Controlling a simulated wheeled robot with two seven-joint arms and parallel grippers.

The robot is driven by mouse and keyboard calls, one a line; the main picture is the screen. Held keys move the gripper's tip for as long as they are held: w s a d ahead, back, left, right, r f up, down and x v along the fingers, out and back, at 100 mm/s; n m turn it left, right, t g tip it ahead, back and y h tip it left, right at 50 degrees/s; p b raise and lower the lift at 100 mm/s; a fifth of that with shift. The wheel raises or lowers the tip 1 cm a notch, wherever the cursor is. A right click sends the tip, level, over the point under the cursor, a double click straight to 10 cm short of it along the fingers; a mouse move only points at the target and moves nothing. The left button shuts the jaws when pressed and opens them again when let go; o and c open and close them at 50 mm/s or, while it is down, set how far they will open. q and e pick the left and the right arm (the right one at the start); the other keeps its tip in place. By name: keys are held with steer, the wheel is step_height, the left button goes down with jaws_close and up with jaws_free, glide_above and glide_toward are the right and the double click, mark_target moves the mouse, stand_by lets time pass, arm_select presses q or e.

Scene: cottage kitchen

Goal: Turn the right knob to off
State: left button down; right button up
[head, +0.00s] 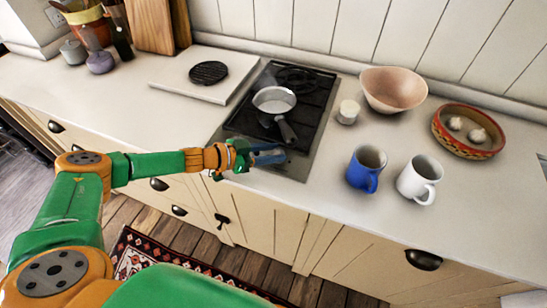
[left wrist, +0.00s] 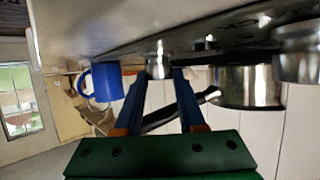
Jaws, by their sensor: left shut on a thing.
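The two-burner stove (head: 322,92) is set in the counter, with a front panel (head: 296,168) along its near edge. My left gripper (head: 280,156) reaches over this panel from the left. In the left wrist view, which is upside down, its two blue fingers (left wrist: 180,78) are shut on the right knob (left wrist: 158,58), a short metal cylinder at the fingertips. The left knob (left wrist: 298,54) is metal too and stands at the picture's right edge. In the head view my gripper hides the right knob. I cannot read the knob's setting. My right gripper is not in view.
A saucepan (head: 274,99) stands on the stove, its black handle (head: 287,132) pointing toward my gripper. A small white cup (head: 348,112), blue mug (head: 366,169) and white mug (head: 419,180) stand to the right.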

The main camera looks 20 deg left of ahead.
arm_select(q)
steer(key=shift+w+a+f+m+g+h+b, duration=0.1)
steer(key=shift+w+f+m+g+h+b, duration=0.1)
steer(key=shift+m+g+h+b, duration=0.6)
steer(key=shift+w+m+g+h+b, duration=0.1)
steer(key=shift+m+g+h+b, duration=0.4)
steer(key=shift+m+g+b, duration=0.55)
steer(key=shift+m+h+b, duration=0.3)
steer(key=shift+m+b, duration=0.05)
steer(key=shift+b, duration=0.4)
steer(key=shift+r+m+g+b, duration=0.2)
steer(key=shift+m+g+b, duration=0.15)
steer(key=shift+g, duration=0.2)
steer(key=c, duration=0.7)
jaws_free()
steer(key=shift+o, duration=1)
steer(key=shift+w, duration=0.1)
